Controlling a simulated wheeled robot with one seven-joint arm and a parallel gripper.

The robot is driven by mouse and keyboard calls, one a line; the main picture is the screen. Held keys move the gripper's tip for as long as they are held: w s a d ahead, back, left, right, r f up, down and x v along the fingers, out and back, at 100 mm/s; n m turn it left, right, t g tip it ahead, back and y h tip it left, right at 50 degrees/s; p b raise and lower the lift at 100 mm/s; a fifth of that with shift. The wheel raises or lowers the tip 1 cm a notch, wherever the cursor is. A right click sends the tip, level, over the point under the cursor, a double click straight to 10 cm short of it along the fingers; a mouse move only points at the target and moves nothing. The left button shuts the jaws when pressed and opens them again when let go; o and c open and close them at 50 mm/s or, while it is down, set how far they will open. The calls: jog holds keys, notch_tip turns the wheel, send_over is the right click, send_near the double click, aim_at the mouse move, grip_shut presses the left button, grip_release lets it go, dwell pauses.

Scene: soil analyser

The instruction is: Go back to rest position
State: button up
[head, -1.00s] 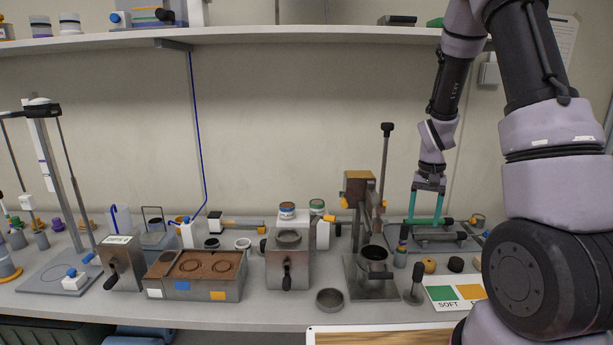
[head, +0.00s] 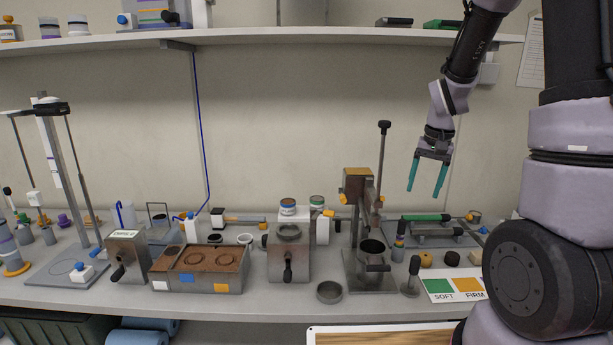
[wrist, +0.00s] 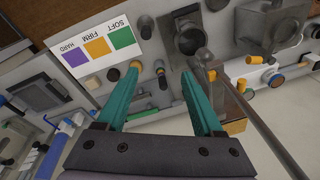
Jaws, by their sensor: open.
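My gripper (head: 427,177) has two teal fingers that stand apart with nothing between them. In the head view it hangs in the air in front of the wall, above the right part of the bench. In the wrist view my gripper (wrist: 160,98) is open over the bench, with a dark knob and an orange knob near its left fingertip. My arm reaches in from the right side of the head view.
The bench (head: 210,304) holds a press (head: 358,200) with a tall lever just left of my gripper. A SOFT/FIRM card (head: 455,288) lies at front right. A shelf (head: 300,35) runs above.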

jog(key=s+a+r+t, duration=0.2)
jog(key=s+r, duration=0.7)
jog(key=r, duration=0.1)
jog(key=s+a+r+t+y, duration=0.1)
jog(key=s+a+r+t, duration=0.2)
jog(key=s+r, duration=0.6)
jog(key=shift+a+r+n+t, duration=0.3)
jog(key=shift+r, duration=0.55)
